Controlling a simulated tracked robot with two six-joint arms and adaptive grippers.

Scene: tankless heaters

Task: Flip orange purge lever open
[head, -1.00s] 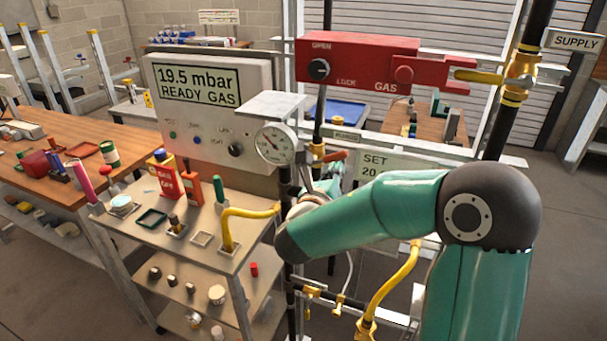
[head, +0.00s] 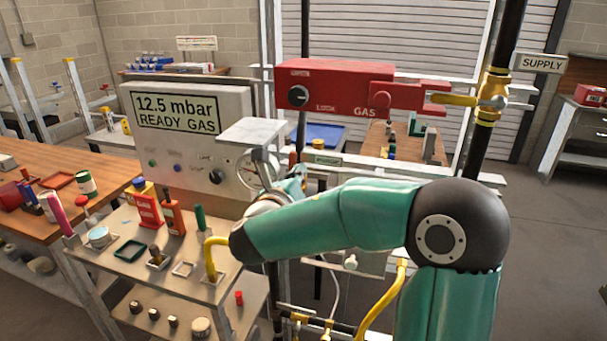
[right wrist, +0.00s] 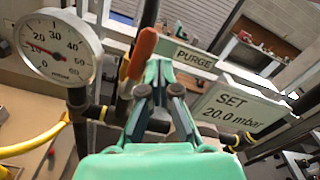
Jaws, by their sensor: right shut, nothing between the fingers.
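The orange purge lever (right wrist: 142,52) stands steeply upright in the right wrist view, just left of and beyond my fingertips. In the head view only a small orange part of the lever (head: 292,160) shows above my right gripper (head: 294,187). In the wrist view my right gripper (right wrist: 159,72) is shut and empty, its fingertips right beside the lever; I cannot tell whether they touch it. The PURGE label (right wrist: 195,60) is right of the lever. My left gripper is not in view.
The pressure gauge (right wrist: 57,46) is left of the lever and the SET 20.0 mbar sign (right wrist: 238,108) is to the right. The display (head: 178,112) reads 12.5 mbar, READY GAS. A red gas box (head: 335,88) hangs above. A cluttered cart (head: 130,222) stands left.

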